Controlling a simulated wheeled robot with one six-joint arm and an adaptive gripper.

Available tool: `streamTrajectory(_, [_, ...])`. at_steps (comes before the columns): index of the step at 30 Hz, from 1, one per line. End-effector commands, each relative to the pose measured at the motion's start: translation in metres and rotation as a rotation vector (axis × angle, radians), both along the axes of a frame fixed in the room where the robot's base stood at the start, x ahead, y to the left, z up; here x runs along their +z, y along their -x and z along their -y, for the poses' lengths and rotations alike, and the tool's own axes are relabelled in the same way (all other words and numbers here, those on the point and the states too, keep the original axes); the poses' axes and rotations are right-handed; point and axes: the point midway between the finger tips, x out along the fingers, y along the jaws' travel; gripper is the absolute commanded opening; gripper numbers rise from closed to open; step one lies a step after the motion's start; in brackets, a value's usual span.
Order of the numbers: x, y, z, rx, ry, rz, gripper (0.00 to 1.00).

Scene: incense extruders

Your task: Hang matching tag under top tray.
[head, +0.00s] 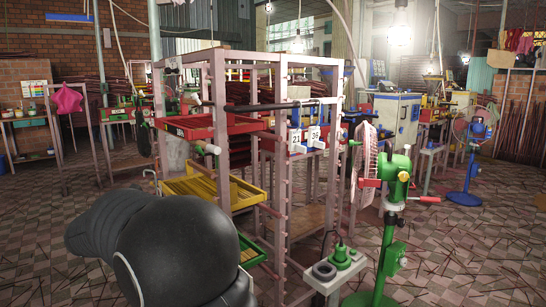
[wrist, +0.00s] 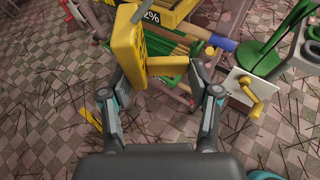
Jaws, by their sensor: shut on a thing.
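My gripper (wrist: 162,72) is shut on a yellow tag (wrist: 128,45) in the wrist view. The tag is a thick plate with small dark marks, too steep to read, and a yellow bar (wrist: 168,63) runs between the fingers. In the head view, the top tray (head: 215,125) is red and sits in the pale pink rack (head: 220,90), with a small marking on its front. My dark arm fills the lower left, and my gripper is not seen there. Two white tags (head: 297,140), reading 21 and 36, hang on the rack's right side.
A yellow tray (head: 240,190) and a green tray (head: 252,250) sit lower in the rack. The yellow tray's dark label (wrist: 151,16) shows near the gripper. A green stand (head: 390,230), a pink fan (head: 365,165) and a small white table (head: 335,278) stand right of the rack.

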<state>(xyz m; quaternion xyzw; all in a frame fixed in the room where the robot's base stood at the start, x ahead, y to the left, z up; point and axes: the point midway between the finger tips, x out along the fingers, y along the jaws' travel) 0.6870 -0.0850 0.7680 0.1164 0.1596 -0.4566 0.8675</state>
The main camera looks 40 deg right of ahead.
Motion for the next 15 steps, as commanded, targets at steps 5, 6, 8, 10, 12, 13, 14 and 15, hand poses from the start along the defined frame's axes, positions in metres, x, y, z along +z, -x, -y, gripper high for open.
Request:
streamTrajectory(5, [0.081,0.019,0.021,-0.279,-0.004,0.004,0.32])
streamTrajectory(6, [0.096,0.026,0.024,-0.338,-0.004,0.003,0.32])
streamTrajectory(8, [0.119,0.038,0.028,-0.419,-0.004,0.003,0.32])
streamTrajectory(10, [0.142,0.053,0.029,-0.501,-0.004,0.003,0.32])
streamTrajectory(12, [0.163,0.069,0.027,-0.563,-0.003,0.002,0.32])
streamTrajectory(13, [0.171,0.075,0.025,-0.582,-0.003,0.001,0.32])
streamTrajectory(14, [0.177,0.08,0.024,-0.596,-0.002,-0.001,0.32])
streamTrajectory(15, [0.183,0.086,0.021,-0.609,-0.002,-0.001,0.32])
